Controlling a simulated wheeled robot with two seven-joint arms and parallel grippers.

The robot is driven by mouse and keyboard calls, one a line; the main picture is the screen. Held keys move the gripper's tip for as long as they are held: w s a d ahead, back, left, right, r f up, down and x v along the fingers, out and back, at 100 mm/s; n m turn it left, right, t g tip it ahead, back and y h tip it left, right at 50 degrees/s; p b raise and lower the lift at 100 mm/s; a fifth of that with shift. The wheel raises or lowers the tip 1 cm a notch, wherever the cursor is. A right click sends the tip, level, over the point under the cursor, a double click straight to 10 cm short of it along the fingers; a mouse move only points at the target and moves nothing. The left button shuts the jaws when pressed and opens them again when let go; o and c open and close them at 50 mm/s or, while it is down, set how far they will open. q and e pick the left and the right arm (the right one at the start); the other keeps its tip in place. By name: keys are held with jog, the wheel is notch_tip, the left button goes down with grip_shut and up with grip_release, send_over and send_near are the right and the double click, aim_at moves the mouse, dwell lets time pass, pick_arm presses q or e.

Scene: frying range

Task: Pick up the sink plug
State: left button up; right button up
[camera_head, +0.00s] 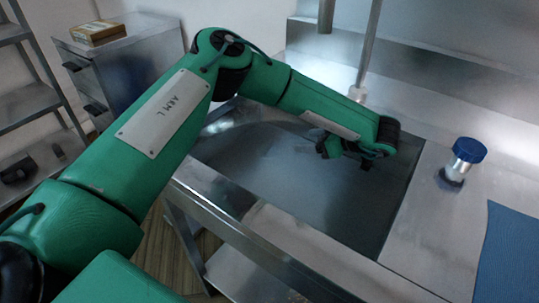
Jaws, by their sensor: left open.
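My left arm (150,140), green with a white label, reaches across to the sink basin (310,195). My left gripper (346,156) is over the right part of the basin, its dark fingers open, and nothing shows between them. I cannot make out a sink plug; part of the basin is hidden behind my arm and gripper. My right gripper is not in view.
A small blue-capped container (466,158) stands on the steel counter right of the basin. A blue mat (510,255) lies at the right edge. A metal pipe (368,55) rises behind the basin. A drawer cabinet (130,65) bearing a yellowish box (98,33) stands at back left.

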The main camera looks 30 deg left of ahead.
pick_arm(q)
jog(key=b, duration=0.1)
send_near(269, 144)
jog(key=shift+x, duration=1.05)
jog(key=b+x, duration=0.1)
jog(key=x, duration=0.4)
jog(key=shift+s+a+f, duration=0.1)
jog(key=shift+s+f, duration=0.05)
jog(key=shift+a+f, duration=0.1)
jog(key=shift+a, duration=0.2)
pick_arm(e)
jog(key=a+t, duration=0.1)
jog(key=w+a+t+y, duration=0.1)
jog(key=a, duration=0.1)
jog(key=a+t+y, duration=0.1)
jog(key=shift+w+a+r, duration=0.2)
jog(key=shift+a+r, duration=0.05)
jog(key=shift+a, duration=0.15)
pick_arm(q)
jog(key=c, duration=1.1)
